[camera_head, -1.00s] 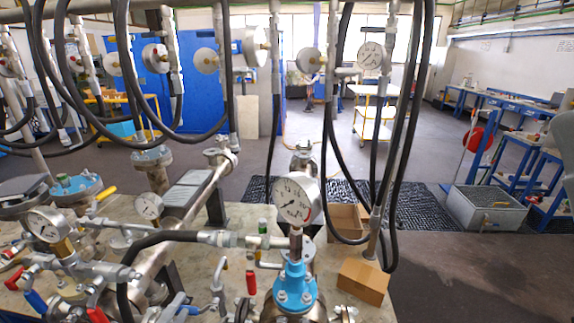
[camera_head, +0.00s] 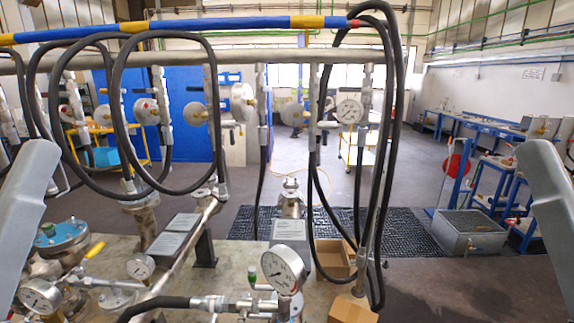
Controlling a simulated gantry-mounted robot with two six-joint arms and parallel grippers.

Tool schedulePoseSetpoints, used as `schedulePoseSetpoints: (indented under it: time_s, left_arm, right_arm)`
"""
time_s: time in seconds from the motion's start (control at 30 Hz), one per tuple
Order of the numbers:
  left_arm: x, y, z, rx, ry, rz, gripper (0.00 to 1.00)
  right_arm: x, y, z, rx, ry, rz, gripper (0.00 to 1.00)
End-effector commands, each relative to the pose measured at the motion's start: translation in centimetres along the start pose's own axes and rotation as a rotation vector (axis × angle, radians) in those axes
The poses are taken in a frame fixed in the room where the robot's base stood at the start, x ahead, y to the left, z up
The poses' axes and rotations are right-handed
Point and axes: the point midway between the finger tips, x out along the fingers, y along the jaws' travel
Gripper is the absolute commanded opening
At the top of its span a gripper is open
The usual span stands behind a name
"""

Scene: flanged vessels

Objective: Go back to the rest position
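Two smooth grey arm links of mine stand at the left and right edges of the head view, one on each side. Both links slant and are cut off by the frame. Neither gripper's fingers show, so I cannot see whether they are open or hold anything. The bench (camera_head: 230,255) with the flanged vessels lies between the links. A large round pressure gauge (camera_head: 284,270) stands near its front, at the bottom of the view.
Black hoses (camera_head: 386,130) hang in loops from a horizontal pipe (camera_head: 250,57) across the view. Cardboard boxes (camera_head: 352,312) sit at the bench's right side. A grey metal bin (camera_head: 470,232) stands on the floor at the right. Open floor (camera_head: 430,285) lies in front of it.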

Motion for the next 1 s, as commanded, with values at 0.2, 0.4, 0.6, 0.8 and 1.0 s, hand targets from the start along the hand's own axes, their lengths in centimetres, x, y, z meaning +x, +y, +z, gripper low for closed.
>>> schedulePoseSetpoints:
  time_s: [0.2, 0.4, 0.6, 0.8, 1.0]
  left_arm:
    - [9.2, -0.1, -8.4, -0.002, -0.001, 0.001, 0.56]
    - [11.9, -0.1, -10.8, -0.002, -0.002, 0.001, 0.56]
    - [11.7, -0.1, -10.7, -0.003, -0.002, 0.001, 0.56]
    - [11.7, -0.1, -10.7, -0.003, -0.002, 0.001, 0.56]
    - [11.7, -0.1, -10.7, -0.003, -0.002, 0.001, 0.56]
  right_arm:
    - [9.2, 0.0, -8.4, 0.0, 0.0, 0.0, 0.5]
    - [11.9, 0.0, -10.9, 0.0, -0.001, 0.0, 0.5]
    - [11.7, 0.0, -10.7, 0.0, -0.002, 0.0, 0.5]
    - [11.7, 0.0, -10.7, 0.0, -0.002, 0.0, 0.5]
    - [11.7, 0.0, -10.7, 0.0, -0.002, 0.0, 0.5]
